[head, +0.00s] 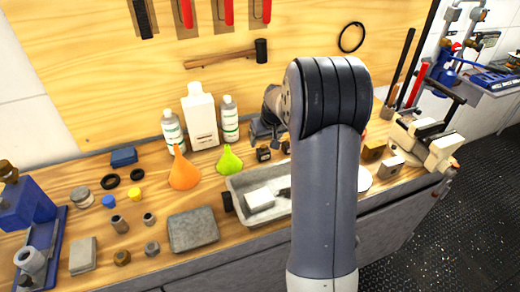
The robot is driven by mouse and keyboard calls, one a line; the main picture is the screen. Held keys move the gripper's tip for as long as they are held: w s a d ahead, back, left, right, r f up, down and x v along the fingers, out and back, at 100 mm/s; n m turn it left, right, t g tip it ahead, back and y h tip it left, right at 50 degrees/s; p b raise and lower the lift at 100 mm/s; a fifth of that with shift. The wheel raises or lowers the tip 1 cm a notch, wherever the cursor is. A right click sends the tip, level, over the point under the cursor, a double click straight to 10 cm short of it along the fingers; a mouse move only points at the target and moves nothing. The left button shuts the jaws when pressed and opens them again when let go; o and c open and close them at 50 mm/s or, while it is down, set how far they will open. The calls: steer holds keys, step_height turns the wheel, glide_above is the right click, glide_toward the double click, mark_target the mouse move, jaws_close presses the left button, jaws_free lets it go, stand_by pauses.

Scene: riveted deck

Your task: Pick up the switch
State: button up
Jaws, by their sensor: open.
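I cannot pick out the switch for certain. The tray holds a white block (259,200) and a dark item partly behind my arm. My arm rises in front of the bench and covers the middle right of it. A darker part of it shows at its upper left.
An orange funnel (184,172), a green funnel (229,160) and white bottles (201,117) stand left of the tray. A grey block (194,230), a blue vise (27,203) and small parts lie further left. Tools hang on the wooden board (100,70). Dark floor (440,240) is clear at right.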

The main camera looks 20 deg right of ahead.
mark_target(264, 148)
steer(key=shift+p+x, duration=0.9)
steer(key=shift+x, duration=3.35)
steer(key=shift+d, duration=0.15)
steer(key=c, duration=1.1)
